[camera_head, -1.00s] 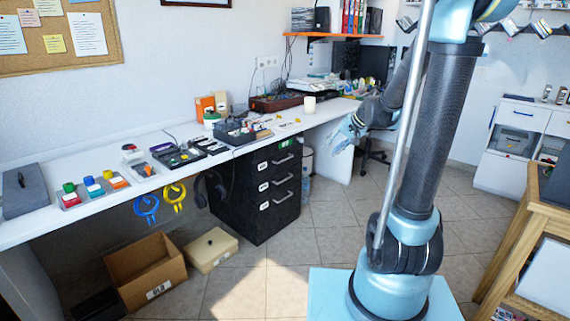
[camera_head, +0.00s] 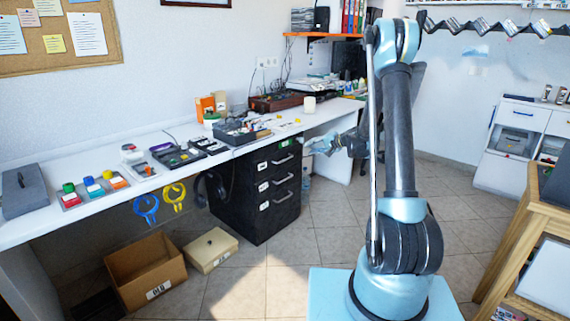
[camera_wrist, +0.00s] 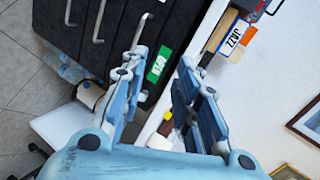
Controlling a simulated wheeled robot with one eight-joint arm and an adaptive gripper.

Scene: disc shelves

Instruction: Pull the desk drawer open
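The desk drawers are a black cabinet (camera_head: 235,195) under the white desk, with three stacked drawers and silver bar handles. All three look shut. The top drawer handle (camera_head: 284,159) is beside a green label (camera_head: 262,167). My gripper (camera_head: 318,144) is in the air just right of the cabinet, near the top handle's height and apart from it. In the wrist view my gripper (camera_wrist: 164,57) has its two fingers spread with nothing between them. The top handle (camera_wrist: 140,31) shows just beyond the left fingertip, and the green label (camera_wrist: 158,65) shows between the fingers.
The white desk (camera_head: 90,208) runs along the wall with boxes and devices on it. A cardboard box (camera_head: 150,275) and a cream box (camera_head: 210,250) are on the floor left of the cabinet. Tiled floor (camera_head: 310,245) before the drawers is clear. A wooden table (camera_head: 520,215) stands right.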

